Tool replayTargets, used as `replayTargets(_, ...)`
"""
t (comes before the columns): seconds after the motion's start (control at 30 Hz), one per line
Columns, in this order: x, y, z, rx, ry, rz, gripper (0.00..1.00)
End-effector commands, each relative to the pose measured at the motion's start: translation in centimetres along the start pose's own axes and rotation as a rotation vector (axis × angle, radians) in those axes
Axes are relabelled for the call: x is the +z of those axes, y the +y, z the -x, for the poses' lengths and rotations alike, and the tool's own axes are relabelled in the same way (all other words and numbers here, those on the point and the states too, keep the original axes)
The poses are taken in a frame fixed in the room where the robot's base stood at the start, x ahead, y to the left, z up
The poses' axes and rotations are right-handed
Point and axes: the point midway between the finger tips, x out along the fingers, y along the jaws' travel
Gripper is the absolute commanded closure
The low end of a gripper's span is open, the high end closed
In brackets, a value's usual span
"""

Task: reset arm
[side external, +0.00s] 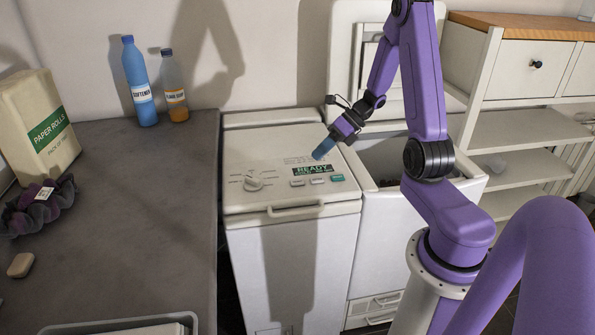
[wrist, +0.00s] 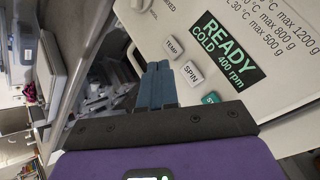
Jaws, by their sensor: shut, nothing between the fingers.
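My gripper (side external: 323,150) is above the lid of the left toploader (side external: 275,150), near its display and buttons. Its blue fingers are shut together with nothing between them. In the wrist view the shut fingers (wrist: 159,82) point toward the panel, beside the TEMP and SPIN buttons. The display (wrist: 229,52) reads READY, COLD, 400 rpm. A teal button (wrist: 210,99) is partly hidden behind my gripper. I cannot tell whether the fingertips touch the panel. The right toploader (side external: 385,215) has its lid (side external: 350,50) raised, and its inside is partly hidden by my arm.
A grey counter (side external: 150,210) at left holds a blue softener bottle (side external: 140,85), an orange-labelled bottle (side external: 174,90), a paper rolls pack (side external: 40,125), a dark scrunchie (side external: 38,208) and a soap bar (side external: 20,265). White shelves (side external: 530,130) stand at right.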

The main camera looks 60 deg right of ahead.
Motion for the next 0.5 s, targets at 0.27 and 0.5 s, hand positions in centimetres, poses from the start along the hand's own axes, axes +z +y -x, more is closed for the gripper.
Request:
replayTargets(0.27,0.0,4.8,-1.8,0.088,0.131,0.328,1.0)
replayTargets(0.5,-1.9,12.2,-3.5,0.269,0.323,0.901,1.0)
